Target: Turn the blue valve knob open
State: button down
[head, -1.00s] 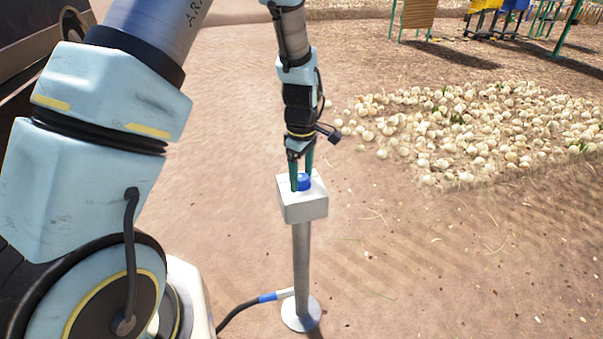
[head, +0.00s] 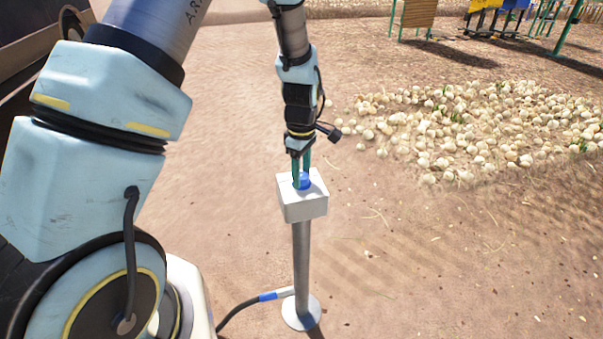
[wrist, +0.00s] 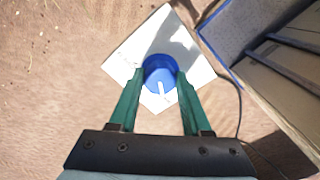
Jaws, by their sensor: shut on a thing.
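The blue valve knob (head: 304,181) sits on top of a white box (head: 303,204) on a grey post. It also shows in the wrist view (wrist: 158,72), where it is round with a white mark pointing toward the gripper's base. My gripper (head: 302,178) comes down from above. Its two green fingers are shut on the knob, one on each side, as the wrist view (wrist: 160,80) also shows. Faint dark markings lie on the white box top, too small to read.
The post (head: 301,262) stands on a round foot plate, with a black and blue hose (head: 262,299) at its base. A large heap of onions (head: 470,125) lies on the ground at right. Bare soil surrounds the post. A blue-edged structure (wrist: 265,60) is beside the box in the wrist view.

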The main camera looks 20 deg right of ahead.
jog(key=shift+m, duration=0.3)
jog(key=m, duration=0.5)
jog(key=shift+b, duration=0.3)
jog(key=m, duration=0.6)
jog(key=shift+m, duration=0.3)
jog(key=m, duration=0.6)
jog(key=shift+r, duration=0.1)
jog(key=m, duration=0.5)
jog(key=shift+m+p, duration=0.3)
jog(key=shift+p, duration=0.1)
jog(key=shift+c, duration=1.8)
grip_release()
